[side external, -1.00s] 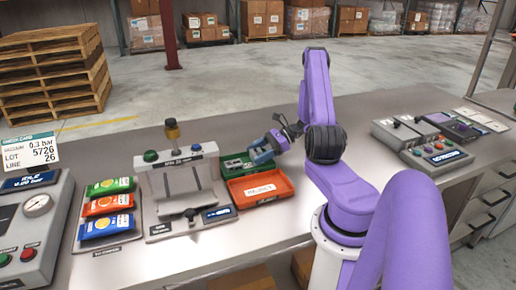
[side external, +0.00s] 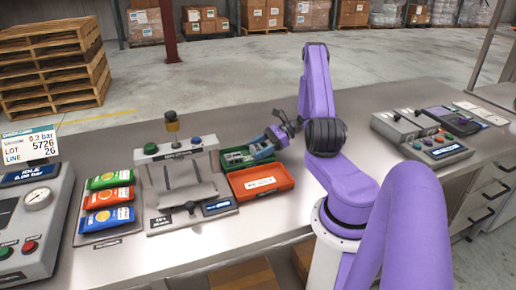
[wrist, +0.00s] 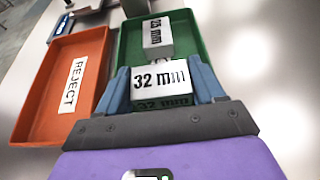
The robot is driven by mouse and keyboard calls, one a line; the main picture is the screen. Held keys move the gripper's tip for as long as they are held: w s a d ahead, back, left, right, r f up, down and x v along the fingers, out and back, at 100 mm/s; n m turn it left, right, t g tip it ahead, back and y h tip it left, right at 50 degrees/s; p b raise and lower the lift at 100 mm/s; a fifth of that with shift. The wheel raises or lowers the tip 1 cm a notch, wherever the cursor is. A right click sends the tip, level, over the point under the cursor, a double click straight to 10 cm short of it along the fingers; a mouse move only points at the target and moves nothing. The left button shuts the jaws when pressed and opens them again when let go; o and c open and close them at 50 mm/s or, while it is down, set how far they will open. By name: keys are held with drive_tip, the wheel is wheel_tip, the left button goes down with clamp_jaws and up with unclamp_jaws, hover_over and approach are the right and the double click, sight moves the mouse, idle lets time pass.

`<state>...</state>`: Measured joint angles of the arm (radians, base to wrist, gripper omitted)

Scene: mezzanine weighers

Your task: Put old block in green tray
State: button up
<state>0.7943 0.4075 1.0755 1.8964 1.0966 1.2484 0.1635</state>
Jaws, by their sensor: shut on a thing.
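My gripper (wrist: 162,88) has blue fingers and is shut on a pale block marked "32 mm" (wrist: 160,76). In the wrist view this block is over the near part of the green tray (wrist: 128,50). I cannot tell whether it touches the tray floor. A second pale block (wrist: 157,33), whose marking reads like "25 mm", lies in the tray just beyond it. In the side view my gripper (side external: 264,148) is at the green tray (side external: 232,152), and the held block is hard to make out. No block is visibly marked as old.
An orange tray labelled "REJECT" (wrist: 38,108) adjoins the green tray on the left in the wrist view. A control panel (side external: 440,147) is at right.

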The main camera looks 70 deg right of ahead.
drive_tip(key=shift+f, duration=0.2)
drive_tip(key=o, duration=1.4)
